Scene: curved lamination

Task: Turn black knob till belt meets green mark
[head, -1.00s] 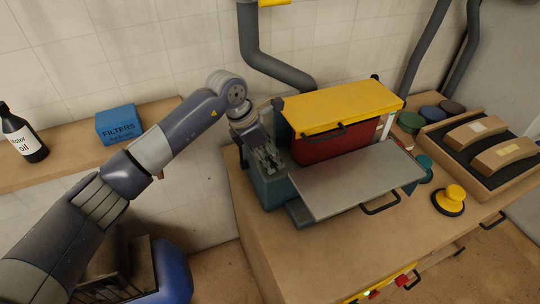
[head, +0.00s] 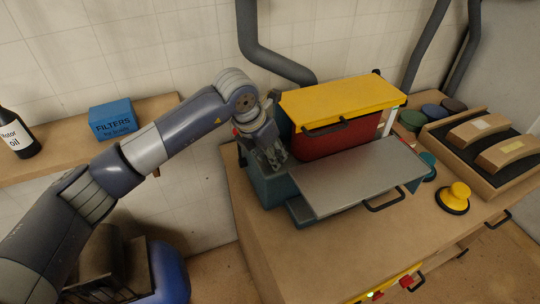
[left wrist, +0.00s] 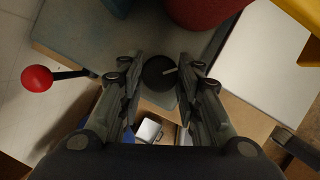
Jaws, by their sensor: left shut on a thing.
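The sanding machine has a yellow cover (head: 340,100) over a red belt-like part (head: 350,143), with a grey table plate (head: 350,178) in front. In the left wrist view, the black knob (left wrist: 160,73) with a pale line on its face sits between the fingers of my left gripper (left wrist: 155,75). In the head view, my left gripper (head: 273,157) is at the left end of the machine and hides the knob. The red part shows at the top of the left wrist view (left wrist: 205,10). I cannot make out the green mark. My right gripper is not in view.
A red-ball lever (left wrist: 37,78) sticks out beside the gripper. A yellow-topped knob (head: 455,195) and a tray (head: 468,168) with curved wooden pieces are on the bench at right. A blue filters box (head: 113,121) and an oil bottle (head: 17,135) stand on the left shelf.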

